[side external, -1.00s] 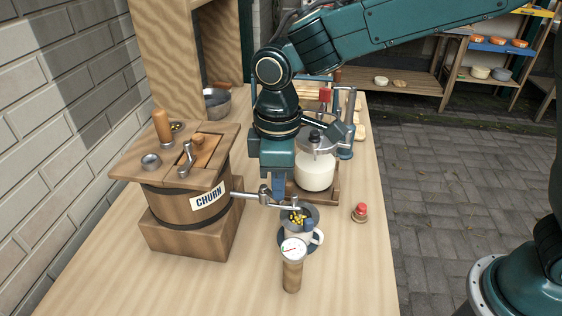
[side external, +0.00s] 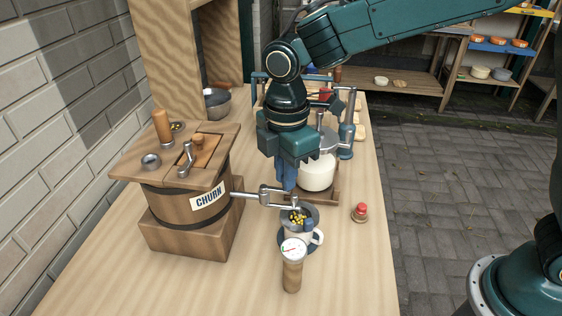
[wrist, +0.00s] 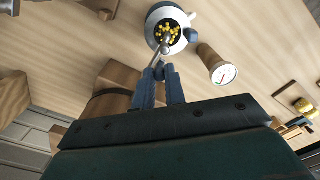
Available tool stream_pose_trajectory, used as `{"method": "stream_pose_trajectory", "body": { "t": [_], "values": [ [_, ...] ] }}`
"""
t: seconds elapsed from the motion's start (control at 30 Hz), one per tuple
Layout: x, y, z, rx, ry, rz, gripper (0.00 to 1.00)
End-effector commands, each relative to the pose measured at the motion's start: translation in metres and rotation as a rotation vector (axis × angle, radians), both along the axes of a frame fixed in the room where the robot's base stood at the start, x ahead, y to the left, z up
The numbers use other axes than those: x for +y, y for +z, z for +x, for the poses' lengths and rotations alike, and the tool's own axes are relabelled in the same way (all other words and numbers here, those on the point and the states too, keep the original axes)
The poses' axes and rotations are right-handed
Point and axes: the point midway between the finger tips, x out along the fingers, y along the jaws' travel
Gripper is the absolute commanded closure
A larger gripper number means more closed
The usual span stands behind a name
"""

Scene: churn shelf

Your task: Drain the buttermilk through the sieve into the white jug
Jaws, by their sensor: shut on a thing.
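The wooden churn (side external: 190,208) stands at the left with a metal tap (side external: 265,194) reaching out to the right. The tap's spout end is over the sieve (side external: 311,211), which holds yellow butter grains (side external: 298,217). The sieve sits on the white jug (side external: 319,237), whose handle is on the right. The wrist view shows the sieve (wrist: 182,22) and grains (wrist: 168,32) from above, with the spout over them. My gripper (side external: 286,187) is shut at the tap, apparently on its lever; the gripped part is largely hidden. No stream of liquid can be made out.
A wooden-bodied dial thermometer (side external: 292,270) stands in front of the jug. A white-filled glass vessel (side external: 316,173) in a frame is close behind my gripper. A small red-topped item (side external: 360,212) stands at the right. The front left table is clear.

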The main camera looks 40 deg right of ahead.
Motion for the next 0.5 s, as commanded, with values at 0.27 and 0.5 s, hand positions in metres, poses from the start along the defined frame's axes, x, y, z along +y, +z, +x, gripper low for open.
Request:
{"method": "stream_pose_trajectory", "body": {
  "t": [0.27,0.5],
  "values": [
    [0.0005,0.0016,0.0007,-0.003,0.003,0.002,1.0],
    [0.0004,0.0012,0.0005,-0.002,0.002,0.002,0.66]
  ]
}}
